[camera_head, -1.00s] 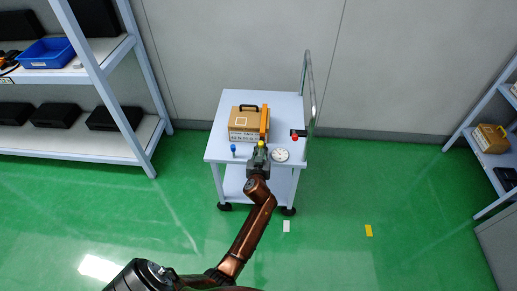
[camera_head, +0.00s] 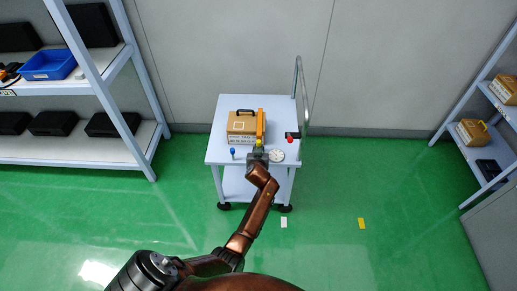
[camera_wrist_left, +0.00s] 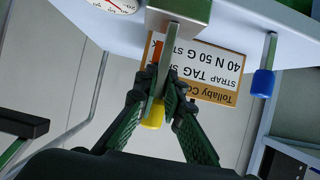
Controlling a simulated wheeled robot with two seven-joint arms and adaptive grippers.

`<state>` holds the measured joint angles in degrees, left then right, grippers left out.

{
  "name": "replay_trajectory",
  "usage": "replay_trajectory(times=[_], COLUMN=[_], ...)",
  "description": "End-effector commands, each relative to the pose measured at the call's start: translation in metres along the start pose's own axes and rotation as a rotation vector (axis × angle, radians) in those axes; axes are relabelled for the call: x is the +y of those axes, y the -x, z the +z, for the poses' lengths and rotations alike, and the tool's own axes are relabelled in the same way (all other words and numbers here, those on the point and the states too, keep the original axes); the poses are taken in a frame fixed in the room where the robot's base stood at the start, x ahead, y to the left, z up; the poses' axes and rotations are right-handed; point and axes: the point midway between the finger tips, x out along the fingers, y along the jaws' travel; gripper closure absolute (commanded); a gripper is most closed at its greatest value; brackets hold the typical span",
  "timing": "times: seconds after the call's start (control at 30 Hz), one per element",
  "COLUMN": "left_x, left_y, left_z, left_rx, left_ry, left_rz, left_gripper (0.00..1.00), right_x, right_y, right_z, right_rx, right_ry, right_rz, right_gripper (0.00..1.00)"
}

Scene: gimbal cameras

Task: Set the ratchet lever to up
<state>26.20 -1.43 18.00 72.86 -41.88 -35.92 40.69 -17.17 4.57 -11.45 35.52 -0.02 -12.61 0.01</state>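A white cart (camera_head: 228,111) carries a cardboard box (camera_head: 240,136) with a black handle and a label. An orange strap (camera_head: 260,122) runs at the box's right side to a grey ratchet block at the cart's front edge. The block (camera_wrist_left: 180,16) shows in the left wrist view, with a grey ratchet lever tipped in yellow (camera_wrist_left: 153,115) extending from it. My left gripper (camera_wrist_left: 161,82) has its fingers on both sides of this lever and looks shut on it. It also shows in the head view (camera_head: 258,153), partly hiding the block. My right gripper is not in view.
A blue-tipped lever (camera_head: 233,153), a round white gauge (camera_head: 277,155) and a red knob (camera_head: 290,140) are on the cart. A metal rail (camera_head: 303,95) rises at its right. Shelves stand left (camera_head: 95,150) and right (camera_head: 470,150). Green floor around the cart is largely clear.

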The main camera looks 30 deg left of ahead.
Motion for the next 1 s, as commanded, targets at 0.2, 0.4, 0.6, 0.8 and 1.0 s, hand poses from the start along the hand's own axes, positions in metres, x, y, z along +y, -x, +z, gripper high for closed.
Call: replay_trajectory(times=[0.2,0.4,0.6,0.8,1.0], left_x=[0.000,0.000,0.001,0.002,0.001], left_y=[0.000,0.000,0.008,0.037,0.064], left_z=[-0.007,-0.004,-0.003,-0.003,-0.004], left_rx=[0.011,0.008,0.007,0.008,0.009], left_ry=[0.000,0.000,0.001,0.003,0.001], left_rz=[0.002,0.002,0.002,0.003,0.003], left_gripper=[0.74,0.74,0.74,0.74,0.74], right_x=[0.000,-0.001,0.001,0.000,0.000], right_y=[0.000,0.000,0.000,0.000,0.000], right_z=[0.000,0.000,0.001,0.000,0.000], right_rx=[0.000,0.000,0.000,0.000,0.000], right_ry=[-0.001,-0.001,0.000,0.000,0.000], right_rz=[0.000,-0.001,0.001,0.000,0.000], right_gripper=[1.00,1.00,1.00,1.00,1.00])
